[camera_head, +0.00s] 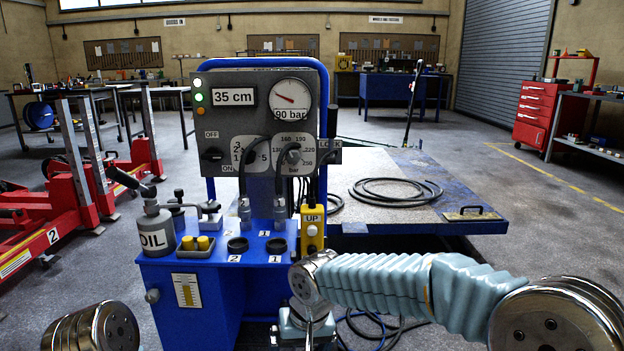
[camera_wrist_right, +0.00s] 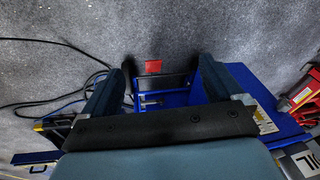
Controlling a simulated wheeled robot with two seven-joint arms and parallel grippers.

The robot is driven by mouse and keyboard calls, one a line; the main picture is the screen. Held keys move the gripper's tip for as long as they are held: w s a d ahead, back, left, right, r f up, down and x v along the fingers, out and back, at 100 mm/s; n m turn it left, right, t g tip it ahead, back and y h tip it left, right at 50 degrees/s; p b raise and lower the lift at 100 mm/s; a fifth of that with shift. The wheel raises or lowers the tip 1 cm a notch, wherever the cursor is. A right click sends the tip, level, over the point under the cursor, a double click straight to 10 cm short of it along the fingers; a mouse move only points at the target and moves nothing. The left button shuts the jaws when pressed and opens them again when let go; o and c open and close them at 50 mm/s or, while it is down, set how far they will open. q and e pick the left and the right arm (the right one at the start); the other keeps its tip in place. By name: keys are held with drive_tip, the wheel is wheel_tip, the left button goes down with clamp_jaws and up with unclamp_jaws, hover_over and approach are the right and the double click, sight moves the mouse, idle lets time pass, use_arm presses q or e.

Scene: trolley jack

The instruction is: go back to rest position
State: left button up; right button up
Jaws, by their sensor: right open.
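My right arm comes in from the right in the camera_head view and bends down in front of the blue control unit (camera_head: 190,295). My right gripper (camera_wrist_right: 164,78) shows in the right wrist view with its two dark fingers wide apart and nothing between them. It points down over the floor near the unit's blue base (camera_wrist_right: 178,97). My left gripper is out of view; only a metal joint of my left arm shows at bottom left.
The unit carries a grey panel (camera_head: 222,128) reading 35 cm, an OIL can (camera_head: 157,232) and a yellow UP pendant (camera_head: 312,228). A blue-edged platform (camera_head: 460,222) with coiled hose stands behind. Cables (camera_head: 375,328) lie on the floor. Red jacks (camera_head: 60,215) stand left.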

drive_tip(key=s+d+f+m+g+y+p, duration=0.1)
drive_tip(key=s+d+f, duration=0.25)
drive_tip(key=f, duration=0.65)
drive_tip(key=s+d+f+m+g+y+p, duration=0.1)
drive_tip(key=s+d+f+p, duration=0.2)
drive_tip(key=f, duration=0.8)
drive_tip(key=s+d+f+m, duration=0.1)
drive_tip(key=s+d+f, duration=0.2)
drive_tip(key=s+d, duration=0.1)
drive_tip(key=s+d+f+m+t, duration=0.1)
drive_tip(key=s+d+f, duration=0.2)
drive_tip(key=s, duration=0.3)
drive_tip(key=shift+s+d+f, duration=0.35)
drive_tip(key=shift+s+f, duration=0.05)
drive_tip(key=shift+f, duration=0.15)
drive_tip(key=shift+w, duration=0.1)
